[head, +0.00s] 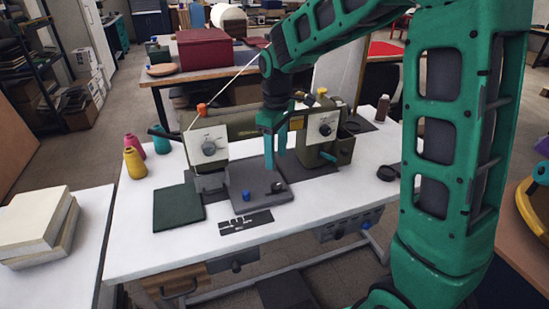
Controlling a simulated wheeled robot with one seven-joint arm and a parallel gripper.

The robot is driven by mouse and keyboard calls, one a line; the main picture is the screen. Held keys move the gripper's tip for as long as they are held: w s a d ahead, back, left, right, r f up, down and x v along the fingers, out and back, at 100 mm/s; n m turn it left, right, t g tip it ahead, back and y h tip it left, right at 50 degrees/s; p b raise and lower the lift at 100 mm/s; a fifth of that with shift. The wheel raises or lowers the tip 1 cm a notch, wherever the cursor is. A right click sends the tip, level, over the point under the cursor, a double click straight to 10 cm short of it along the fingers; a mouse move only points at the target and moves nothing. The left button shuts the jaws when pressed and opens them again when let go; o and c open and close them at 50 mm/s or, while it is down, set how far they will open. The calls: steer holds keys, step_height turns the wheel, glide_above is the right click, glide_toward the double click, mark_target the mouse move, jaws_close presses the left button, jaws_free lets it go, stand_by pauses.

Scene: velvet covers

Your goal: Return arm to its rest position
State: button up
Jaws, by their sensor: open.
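My gripper (275,160) points straight down over the middle of the white sewing table, in front of the olive sewing machine (235,128). Its teal fingers are apart, with nothing visible between them. The fingertips are above or close to a grey block-like plate (250,190) on the table; I cannot tell whether they touch it. My green arm reaches in from the right and bends over the top of the view, hiding part of the table's right side.
Stacked pale blocks (35,222) stand at left. A dark red box (205,48) is behind.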

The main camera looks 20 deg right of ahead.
stand_by(0.3)
steer(key=s+d+r+m, duration=0.3)
steer(key=s+d+m, duration=0.1)
steer(key=s+d, duration=0.4)
steer(key=s+d+m, duration=0.4)
steer(key=s+m, duration=0.1)
steer(key=s, duration=0.6)
steer(key=s+d+m, duration=0.5)
steer(key=s, duration=0.7)
steer(key=shift+s+f+m, duration=0.3)
steer(key=shift+f, duration=0.15)
steer(key=shift+d, duration=0.1)
steer(key=shift+w+f, duration=0.25)
steer(key=shift+w, duration=0.4)
